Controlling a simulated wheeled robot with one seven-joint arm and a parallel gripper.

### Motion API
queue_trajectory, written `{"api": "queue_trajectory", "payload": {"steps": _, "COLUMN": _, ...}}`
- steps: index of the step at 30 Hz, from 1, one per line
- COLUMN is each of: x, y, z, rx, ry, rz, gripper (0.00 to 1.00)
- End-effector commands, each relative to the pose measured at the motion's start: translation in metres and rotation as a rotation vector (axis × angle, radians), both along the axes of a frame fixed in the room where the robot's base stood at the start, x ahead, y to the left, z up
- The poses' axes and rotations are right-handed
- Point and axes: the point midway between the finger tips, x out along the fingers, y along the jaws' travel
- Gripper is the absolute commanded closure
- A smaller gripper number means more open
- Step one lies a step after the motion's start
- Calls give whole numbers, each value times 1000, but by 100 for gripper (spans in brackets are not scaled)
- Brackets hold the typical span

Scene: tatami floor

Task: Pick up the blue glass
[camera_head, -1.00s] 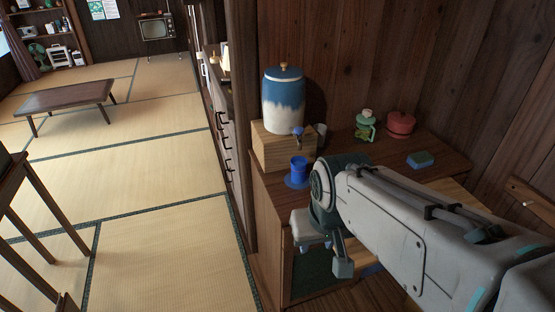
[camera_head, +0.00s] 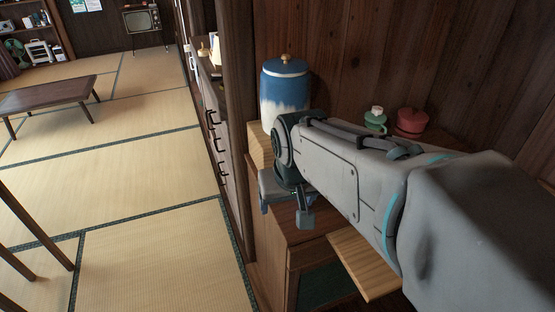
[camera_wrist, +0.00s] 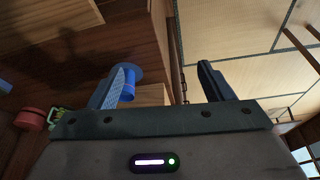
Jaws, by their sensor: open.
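The blue glass (camera_wrist: 128,92) shows in the wrist view, partly covered by the left finger. In the head view the glass is hidden behind my arm. My gripper (camera_wrist: 163,68) is open and empty. In the wrist view the glass appears just inside the left finger, with a wide space to the right finger. I cannot tell whether that finger touches it. In the head view my gripper (camera_head: 285,210) is over the cabinet's left front part.
The blue-and-white dispenser (camera_head: 286,90) stands on a wooden block (camera_head: 261,146) behind my arm. A green jar (camera_head: 375,119) and red pot (camera_head: 412,122) stand near the back wall. Open tatami floor (camera_head: 140,225) lies to the left.

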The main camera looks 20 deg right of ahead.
Motion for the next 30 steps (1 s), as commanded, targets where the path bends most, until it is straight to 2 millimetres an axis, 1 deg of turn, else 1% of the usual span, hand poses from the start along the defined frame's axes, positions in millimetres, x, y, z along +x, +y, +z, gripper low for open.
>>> {"api": "queue_trajectory", "payload": {"steps": 1, "x": 16, "y": -9, "z": -23, "rx": -5, "ry": -22, "rz": -29, "gripper": 26}}
{"api": "queue_trajectory", "payload": {"steps": 6, "x": 65, "y": -42, "z": -43, "rx": -22, "ry": -105, "rz": -120, "gripper": 26}}
{"api": "queue_trajectory", "payload": {"steps": 9, "x": 91, "y": -61, "z": -53, "rx": -32, "ry": -150, "rz": -165, "gripper": 26}}
{"api": "queue_trajectory", "payload": {"steps": 12, "x": 111, "y": -80, "z": -60, "rx": -39, "ry": -188, "rz": -205, "gripper": 26}}
{"api": "queue_trajectory", "payload": {"steps": 15, "x": 125, "y": -94, "z": -64, "rx": -45, "ry": -217, "rz": -233, "gripper": 26}}
{"api": "queue_trajectory", "payload": {"steps": 18, "x": 134, "y": -103, "z": -64, "rx": -49, "ry": -236, "rz": -249, "gripper": 26}}
{"api": "queue_trajectory", "payload": {"steps": 22, "x": 142, "y": -108, "z": -69, "rx": -50, "ry": -244, "rz": -257, "gripper": 26}}
{"api": "queue_trajectory", "payload": {"steps": 26, "x": 153, "y": -113, "z": -88, "rx": -51, "ry": -242, "rz": -258, "gripper": 26}}
{"api": "queue_trajectory", "payload": {"steps": 30, "x": 167, "y": -119, "z": -113, "rx": -51, "ry": -241, "rz": -258, "gripper": 26}}
